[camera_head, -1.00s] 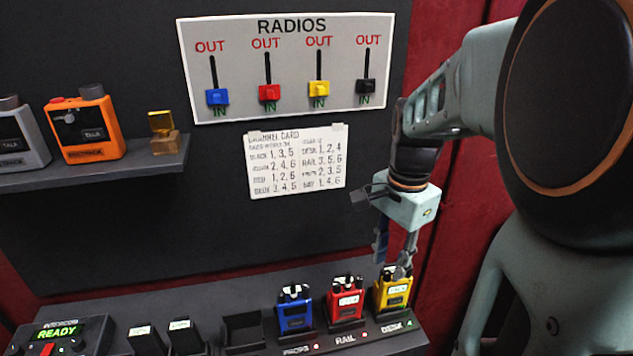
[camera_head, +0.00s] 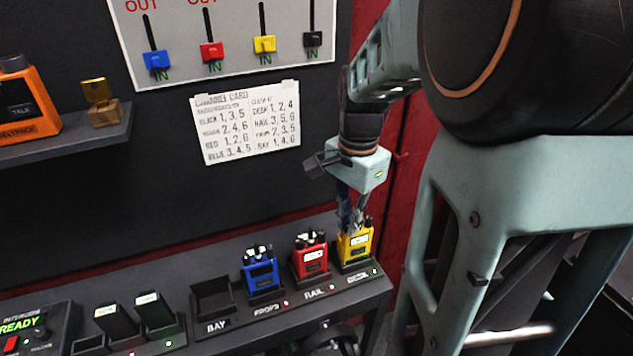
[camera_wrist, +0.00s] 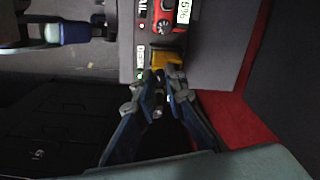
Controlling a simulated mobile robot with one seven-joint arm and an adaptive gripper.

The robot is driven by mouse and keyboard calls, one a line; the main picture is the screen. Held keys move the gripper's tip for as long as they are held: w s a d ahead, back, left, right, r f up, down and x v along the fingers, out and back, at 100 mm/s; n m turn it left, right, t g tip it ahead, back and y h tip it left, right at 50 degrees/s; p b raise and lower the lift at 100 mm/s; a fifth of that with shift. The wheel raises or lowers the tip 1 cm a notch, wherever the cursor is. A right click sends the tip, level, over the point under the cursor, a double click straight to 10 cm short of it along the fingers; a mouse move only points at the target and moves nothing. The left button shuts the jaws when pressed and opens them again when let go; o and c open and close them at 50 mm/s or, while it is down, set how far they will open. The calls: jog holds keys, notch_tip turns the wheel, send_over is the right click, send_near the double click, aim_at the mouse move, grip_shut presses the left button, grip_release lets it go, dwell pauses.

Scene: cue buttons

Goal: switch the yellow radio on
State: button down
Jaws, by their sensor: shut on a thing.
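The yellow radio (camera_head: 355,250) stands upright in the DESK slot, at the right end of the row on the shelf. A green light shows by the DESK label. My gripper (camera_head: 351,226) points down over the radio's top. Its fingers are close together and shut on a small dark part there, which looks like a knob. In the wrist view, the fingertips (camera_wrist: 161,88) meet around it, beside the yellow radio body (camera_wrist: 166,57). The fingers hide most of the radio's top, so the knob's setting cannot be read.
The red radio (camera_head: 310,260) stands close to the left in RAIL, and the blue radio (camera_head: 261,272) in PROPS. The BAY slot (camera_head: 213,300) is empty. The channel card (camera_head: 247,125) and slider board (camera_head: 180,75) are on the wall behind.

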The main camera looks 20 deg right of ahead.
jog(key=shift+m, duration=0.7)
jog(key=c, duration=2)
grip_release()
jog(key=shift+o, duration=0.2)
notch_tip(320, 180, up, 12)
jog(key=shift+s, duration=0.1)
